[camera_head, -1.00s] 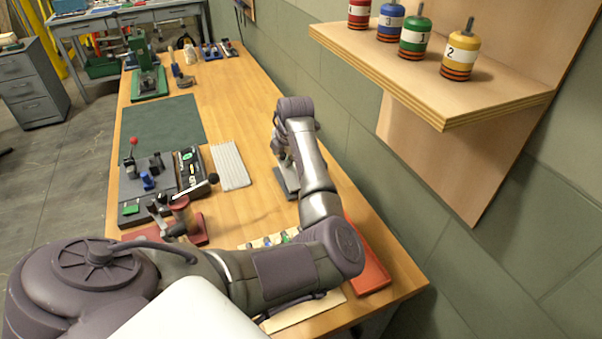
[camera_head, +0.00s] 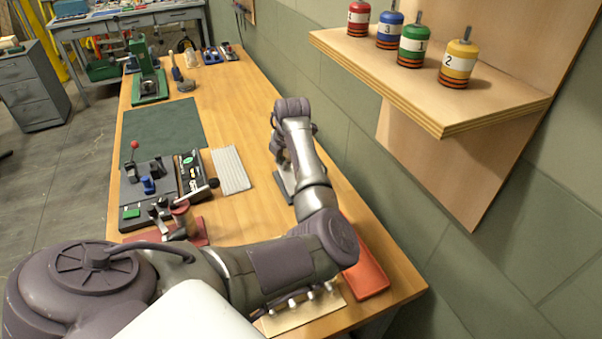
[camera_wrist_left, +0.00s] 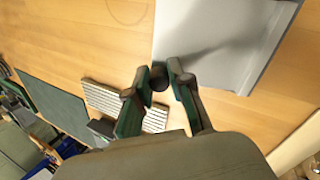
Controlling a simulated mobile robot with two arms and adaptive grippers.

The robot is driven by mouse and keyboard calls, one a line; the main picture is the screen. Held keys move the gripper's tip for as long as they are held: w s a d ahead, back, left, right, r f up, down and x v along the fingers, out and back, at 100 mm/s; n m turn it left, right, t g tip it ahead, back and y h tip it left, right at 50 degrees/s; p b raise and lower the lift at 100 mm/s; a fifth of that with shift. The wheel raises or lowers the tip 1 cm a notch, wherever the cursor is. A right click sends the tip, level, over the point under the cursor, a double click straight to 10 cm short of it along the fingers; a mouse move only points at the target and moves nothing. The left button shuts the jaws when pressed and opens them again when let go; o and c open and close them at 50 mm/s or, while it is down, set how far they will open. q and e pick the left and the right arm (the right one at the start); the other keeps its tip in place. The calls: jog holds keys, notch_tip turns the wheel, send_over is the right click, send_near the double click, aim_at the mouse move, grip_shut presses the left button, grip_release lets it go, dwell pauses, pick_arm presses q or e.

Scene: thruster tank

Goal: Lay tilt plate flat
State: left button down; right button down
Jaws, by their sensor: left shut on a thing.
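The grey plate (camera_head: 284,187), which looks like the tilt plate, is on the wooden bench beside my forearm. In the left wrist view the plate (camera_wrist_left: 225,40) is a smooth grey sheet with a raised lip along one edge. I cannot tell how far it is tilted. My left gripper (camera_head: 280,158) is at the plate, partly hidden by my wrist. In the left wrist view the gripper (camera_wrist_left: 158,78) is shut on a small dark round knob (camera_wrist_left: 158,74) at the plate's edge. My right gripper is not in view.
A ribbed light block (camera_head: 230,170) and a dark control panel (camera_head: 160,185) lie left of the plate. A red tray (camera_head: 366,275) is near the bench's right edge, beside my arm. A wall shelf (camera_head: 440,110) with numbered canisters overhangs on the right. A green mat (camera_head: 160,130) is clear.

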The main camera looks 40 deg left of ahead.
pick_arm(q)
jog(key=shift+f, duration=0.35)
dwell(0.3)
jog(key=shift+a+f+g+h, duration=0.15)
jog(key=shift+f+g+h, duration=0.15)
jog(key=shift+h, duration=0.3)
jog(key=shift+f, duration=0.1)
jog(key=shift+w+a+f+h, duration=0.15)
jog(key=shift+a+f+h, duration=0.05)
jog(key=shift+f+h, duration=0.3)
jog(key=shift+f+g, duration=0.1)
jog(key=shift+g, duration=0.2)
jog(key=shift+w+a+f+h+b, duration=0.1)
jog(key=shift+a+f+h+b, duration=0.05)
jog(key=shift+f+h+b, duration=0.25)
jog(key=shift+f+g, duration=0.1)
jog(key=shift+g, duration=0.2)
dwell(0.6)
